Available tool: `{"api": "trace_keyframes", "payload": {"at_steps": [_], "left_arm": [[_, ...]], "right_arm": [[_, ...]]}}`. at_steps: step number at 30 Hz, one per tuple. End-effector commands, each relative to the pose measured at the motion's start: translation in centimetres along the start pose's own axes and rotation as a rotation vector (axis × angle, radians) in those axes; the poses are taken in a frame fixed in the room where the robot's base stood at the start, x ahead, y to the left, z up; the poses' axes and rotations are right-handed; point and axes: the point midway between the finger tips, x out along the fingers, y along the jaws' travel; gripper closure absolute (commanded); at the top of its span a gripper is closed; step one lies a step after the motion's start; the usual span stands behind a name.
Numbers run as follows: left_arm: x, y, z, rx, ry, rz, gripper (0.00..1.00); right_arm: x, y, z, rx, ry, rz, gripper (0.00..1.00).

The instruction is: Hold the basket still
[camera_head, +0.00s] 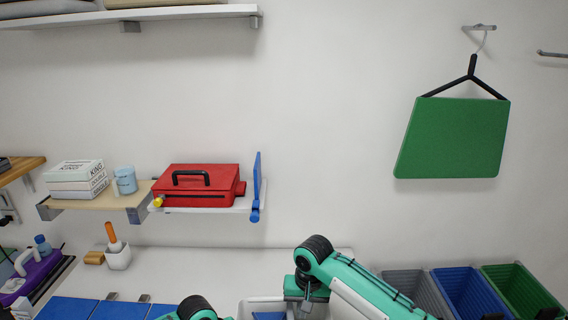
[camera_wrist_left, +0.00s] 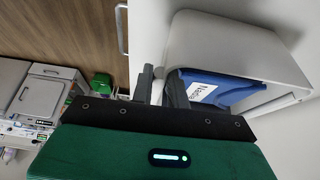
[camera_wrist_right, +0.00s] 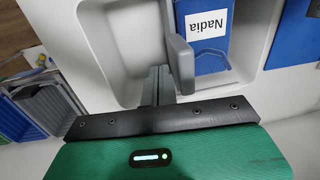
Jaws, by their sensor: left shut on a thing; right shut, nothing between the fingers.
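The basket (camera_head: 250,305) is white and stands at the bottom middle of the head view, partly hidden by my right arm. A blue item (camera_wrist_left: 240,90) with a white "Nadia" label lies in it, and it also shows in the right wrist view (camera_wrist_right: 205,35). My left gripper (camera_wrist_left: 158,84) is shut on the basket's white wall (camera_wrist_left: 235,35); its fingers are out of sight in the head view. My right gripper (camera_wrist_right: 168,75) is shut and empty, with its fingers over the basket beside the blue item. In the head view it (camera_head: 306,300) is at the basket's right side.
A grey bin (camera_head: 415,290), a blue bin (camera_head: 470,290) and a green bin (camera_head: 522,290) stand at the right. A red toolbox (camera_head: 198,188) sits on a wall shelf. A green bag (camera_head: 453,138) hangs from a hook. Blue panels (camera_head: 70,308) lie at the lower left.

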Motion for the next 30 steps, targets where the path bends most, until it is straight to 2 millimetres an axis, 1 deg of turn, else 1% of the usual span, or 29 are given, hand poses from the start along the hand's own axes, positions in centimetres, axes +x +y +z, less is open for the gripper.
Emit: {"api": "trace_keyframes", "payload": {"at_steps": [15,19,27,30], "left_arm": [[0.0,0.0,0.0,0.0,0.0,-0.001,0.99],[0.0,0.0,0.0,0.0,0.0,-0.001,0.99],[0.0,0.0,0.0,0.0,0.0,-0.001,0.99],[0.0,0.0,0.0,0.0,0.0,-0.001,0.99]], "right_arm": [[-3.7,1.7,0.0,-0.001,0.002,0.0,1.0],[-4.1,1.9,0.0,-0.001,0.001,0.0,1.0],[-4.1,1.9,0.0,-0.001,0.001,0.0,1.0],[-4.6,1.9,0.0,-0.001,0.002,-0.001,1.0]]}}
